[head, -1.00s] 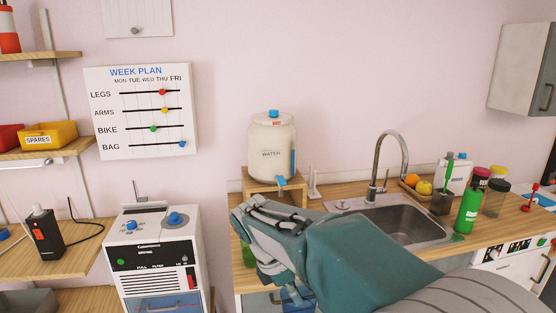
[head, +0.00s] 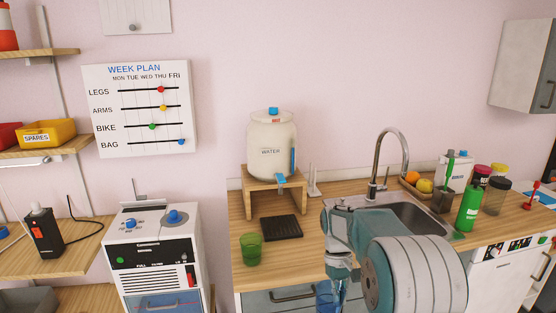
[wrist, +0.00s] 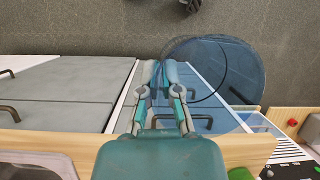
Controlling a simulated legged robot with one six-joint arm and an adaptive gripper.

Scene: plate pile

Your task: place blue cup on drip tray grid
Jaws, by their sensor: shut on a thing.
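My gripper (wrist: 160,72) is shut on the wall of a see-through blue cup (wrist: 222,72), which sticks out to the right of the fingers in the wrist view. In the head view the blue cup (head: 324,296) shows beside my gripper (head: 338,288), in front of the counter and low, partly cut by the bottom edge. The drip tray grid (head: 281,228) is a dark square lying on the wooden counter, below and in front of the water dispenser's blue tap. Nothing stands on it. My gripper and the cup are to the right of the grid and nearer the camera.
A green cup (head: 250,248) stands left of the grid near the counter's front. The water dispenser (head: 271,145) sits on a wooden stand (head: 249,192) behind the grid. The sink (head: 408,222) and green bottle (head: 468,208) are to the right. Counter between grid and front edge is clear.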

